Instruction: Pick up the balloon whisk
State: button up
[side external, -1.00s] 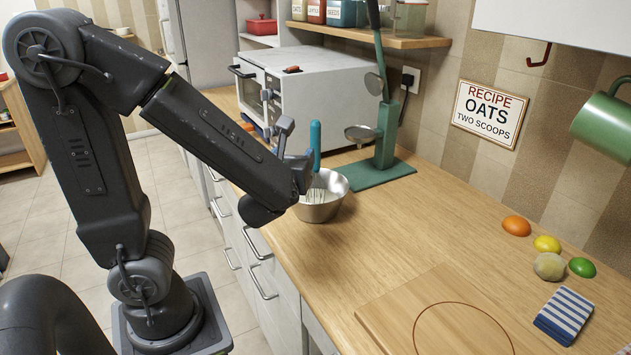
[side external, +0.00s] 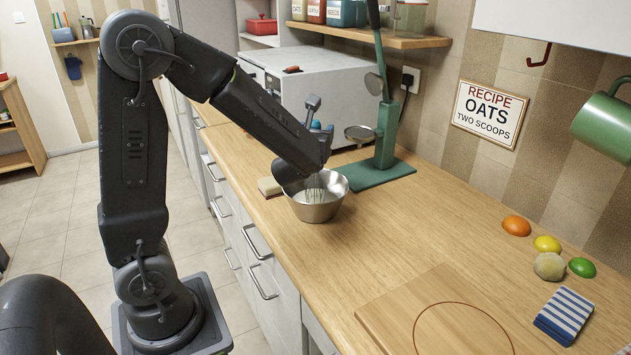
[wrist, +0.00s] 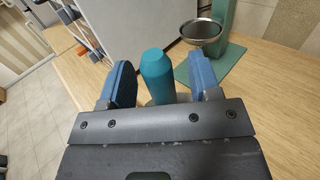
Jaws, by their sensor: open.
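The balloon whisk stands in a metal bowl (side external: 318,203); its wires (side external: 316,189) show above the rim. In the side view most of its handle is hidden behind my arm's end. In the wrist view the teal handle (wrist: 156,72) stands between the two blue fingers of my gripper (wrist: 163,78). The fingers are open, with a visible gap on each side of the handle.
A green stand (side external: 386,150) with a metal pan is just behind the bowl. A white oven (side external: 315,85) is at the back. The counter right of the bowl is clear up to a wooden board (side external: 390,315).

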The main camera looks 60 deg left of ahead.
jog(key=shift+x, duration=0.9)
jog(key=c, duration=1)
